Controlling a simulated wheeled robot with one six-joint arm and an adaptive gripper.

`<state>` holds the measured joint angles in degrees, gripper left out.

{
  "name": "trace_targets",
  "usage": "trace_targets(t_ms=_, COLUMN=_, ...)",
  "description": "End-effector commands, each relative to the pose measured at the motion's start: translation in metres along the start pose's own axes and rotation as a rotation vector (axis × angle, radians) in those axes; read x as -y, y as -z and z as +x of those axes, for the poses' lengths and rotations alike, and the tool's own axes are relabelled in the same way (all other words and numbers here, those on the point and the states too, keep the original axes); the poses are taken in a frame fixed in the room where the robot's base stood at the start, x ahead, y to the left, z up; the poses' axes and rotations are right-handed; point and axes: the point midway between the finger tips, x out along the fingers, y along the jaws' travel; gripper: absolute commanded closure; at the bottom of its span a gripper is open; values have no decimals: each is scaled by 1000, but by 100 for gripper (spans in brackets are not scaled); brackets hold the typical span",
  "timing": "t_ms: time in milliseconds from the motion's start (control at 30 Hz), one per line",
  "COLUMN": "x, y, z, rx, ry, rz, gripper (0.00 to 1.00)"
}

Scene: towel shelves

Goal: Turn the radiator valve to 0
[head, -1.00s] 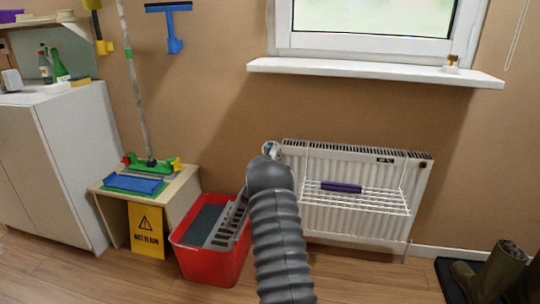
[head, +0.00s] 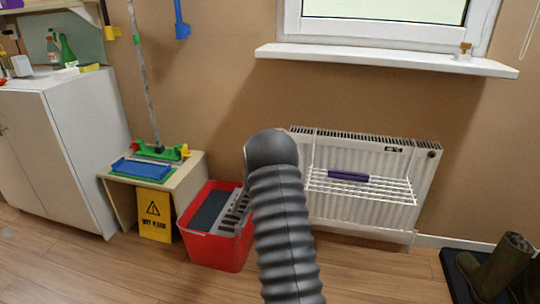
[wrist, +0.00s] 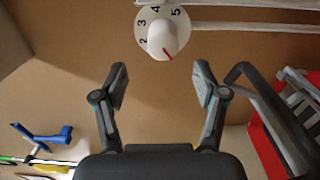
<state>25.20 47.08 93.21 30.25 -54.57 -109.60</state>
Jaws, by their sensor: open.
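The radiator valve (wrist: 160,32) is a round white knob at the top middle of the wrist view. Its dial shows the numbers 2, 3, 4 and 5 around the upper and left side. A red mark on the knob points to the lower right in that view. My gripper (wrist: 160,76) is open and empty, its fingers apart below the knob in the picture and not touching it. In the head view, the white radiator (head: 355,205) stands under the window. My dark ribbed arm hides the valve there.
A wire rack (head: 390,187) with a purple item (head: 348,176) hangs on the radiator front. A red bucket (head: 222,252) stands left of my arm. A low table (head: 188,180) with cleaning tools and a yellow sign (head: 154,220) is farther left. Boots (head: 500,268) stand at right.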

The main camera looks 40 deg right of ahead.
Motion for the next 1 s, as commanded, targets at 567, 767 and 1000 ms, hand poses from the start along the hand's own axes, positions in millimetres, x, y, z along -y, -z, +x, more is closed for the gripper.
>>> trace_targets(t_ms=567, x=-1, y=1, z=-30, rx=-1, ry=-1, rz=0, gripper=28)
trace_targets(t_ms=767, x=-1, y=1, z=-30, rx=-1, ry=0, rz=0, gripper=28)
trace_targets(t_ms=1000, x=-14, y=11, z=-37, rx=-32, ry=18, rz=41, gripper=28)
